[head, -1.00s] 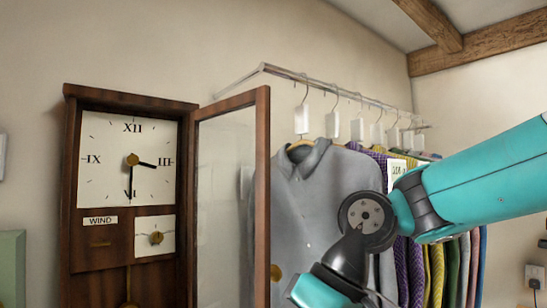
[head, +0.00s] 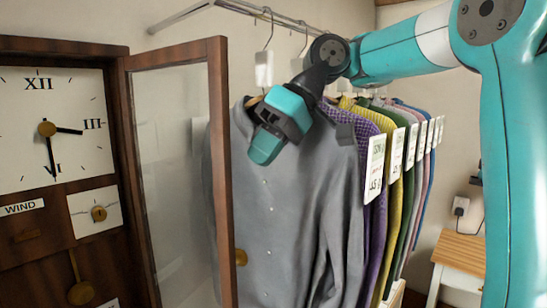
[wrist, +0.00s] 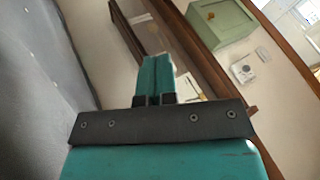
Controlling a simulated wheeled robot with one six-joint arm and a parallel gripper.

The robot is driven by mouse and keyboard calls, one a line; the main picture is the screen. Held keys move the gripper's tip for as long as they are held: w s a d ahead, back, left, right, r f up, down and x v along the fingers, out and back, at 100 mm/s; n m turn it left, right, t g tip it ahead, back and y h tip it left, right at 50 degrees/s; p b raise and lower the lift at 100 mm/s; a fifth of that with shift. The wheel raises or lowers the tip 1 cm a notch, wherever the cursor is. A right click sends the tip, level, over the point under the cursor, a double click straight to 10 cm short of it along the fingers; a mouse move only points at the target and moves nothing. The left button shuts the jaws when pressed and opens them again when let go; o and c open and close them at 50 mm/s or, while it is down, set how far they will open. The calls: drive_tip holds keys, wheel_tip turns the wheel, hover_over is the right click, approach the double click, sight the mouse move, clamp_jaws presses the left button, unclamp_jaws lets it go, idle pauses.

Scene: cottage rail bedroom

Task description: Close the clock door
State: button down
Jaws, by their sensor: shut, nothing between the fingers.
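The clock (head: 62,225) stands at the left of the head view, a dark wood case with a white dial (head: 85,135). Its glazed door (head: 221,170) hangs open on the case's right side, swung outward, with a small brass knob (head: 241,257) low on its free edge. My gripper (head: 264,150) is right of the door's free edge, in front of a grey shirt, pointing down and left. It appears apart from the door. In the wrist view my gripper's fingers (wrist: 158,66) are together and empty, with wooden framing (wrist: 192,52) beyond them.
Several garments, with the grey shirt (head: 290,225) nearest, hang from a metal rail (head: 275,14) right of the door. A small wooden table (head: 462,255) stands at the lower right. The wrist view shows a green cabinet (wrist: 222,22) and a small white device (wrist: 242,70).

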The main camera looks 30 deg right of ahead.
drive_tip(key=shift+b+x, duration=1.45)
drive_tip(key=shift+x, duration=1.3)
